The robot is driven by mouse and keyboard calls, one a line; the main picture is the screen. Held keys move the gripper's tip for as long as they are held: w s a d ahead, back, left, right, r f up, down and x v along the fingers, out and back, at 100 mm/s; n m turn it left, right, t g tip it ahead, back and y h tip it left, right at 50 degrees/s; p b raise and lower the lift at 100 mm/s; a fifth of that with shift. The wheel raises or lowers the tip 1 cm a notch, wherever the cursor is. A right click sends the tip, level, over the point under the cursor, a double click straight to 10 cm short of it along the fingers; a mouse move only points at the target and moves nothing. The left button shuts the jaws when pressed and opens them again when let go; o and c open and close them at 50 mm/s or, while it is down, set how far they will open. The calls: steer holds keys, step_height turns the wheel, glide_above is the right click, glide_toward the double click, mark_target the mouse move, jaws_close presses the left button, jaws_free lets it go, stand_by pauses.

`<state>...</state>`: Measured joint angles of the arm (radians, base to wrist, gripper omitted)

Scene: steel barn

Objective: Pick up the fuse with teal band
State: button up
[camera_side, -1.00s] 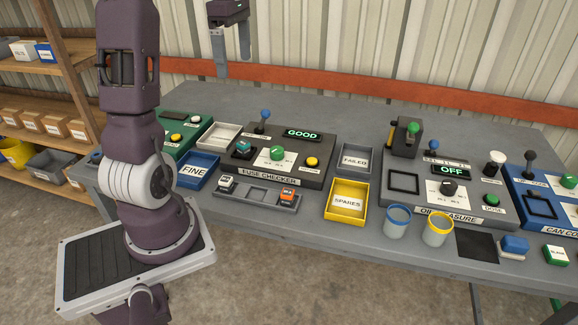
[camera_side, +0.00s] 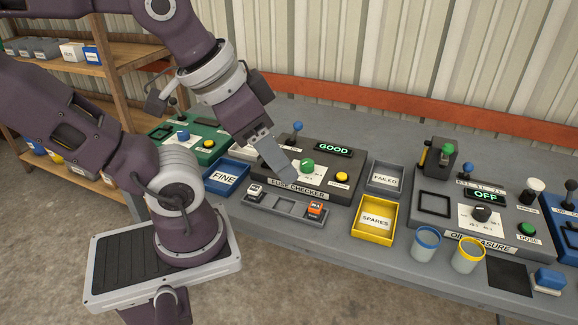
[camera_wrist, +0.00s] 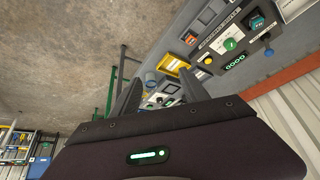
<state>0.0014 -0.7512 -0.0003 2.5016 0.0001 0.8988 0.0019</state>
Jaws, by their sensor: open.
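The teal-banded fuse (camera_wrist: 257,22) sits in the dark fuse checker in the wrist view, at the upper right. In the side view it is hidden behind my gripper (camera_side: 287,176), which hangs tilted over the left part of the checker (camera_side: 322,185). In the wrist view my gripper (camera_wrist: 160,92) has its two fingers apart with nothing between them. The fuse lies outside the fingers, to their right in that picture. The side view shows the fingers overlapping, so their height above the checker is hard to tell.
A grey rack (camera_side: 284,206) in front holds a white fuse (camera_side: 255,190) and an orange fuse (camera_side: 315,208). The blue FINE tray (camera_side: 226,178) is left; the FAILED tray (camera_side: 385,179) and yellow SPARES tray (camera_side: 375,218) are right. A blue-knobbed lever (camera_side: 298,127) stands behind.

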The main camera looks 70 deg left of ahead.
steer(key=shift+r, duration=0.15)
step_height(320, 180, up, 5)
steer(key=w+a+m+g+y, duration=0.3)
steer(key=a+m+y, duration=0.1)
steer(key=a, duration=0.5)
steer(key=w+a+m+g+y, duration=0.4)
steer(key=a+m, duration=0.1)
steer(key=a, duration=0.4)
steer(key=w+a+m+g+y, duration=0.3)
steer(key=a+m+y, duration=0.1)
steer(key=a, duration=0.6)
steer(key=shift+m+y, duration=0.4)
steer(key=shift+m, duration=0.1)
steer(key=f, duration=2.6)
steer(key=shift+w+a+f, duration=0.15)
steer(key=shift+w+a, duration=0.2)
steer(key=x, duration=0.6)
steer(key=shift+w+a+f, duration=0.25)
steer(key=shift+w, duration=0.05)
steer(key=shift+a+f, duration=0.1)
steer(key=shift+a, duration=0.2)
jaws_close()
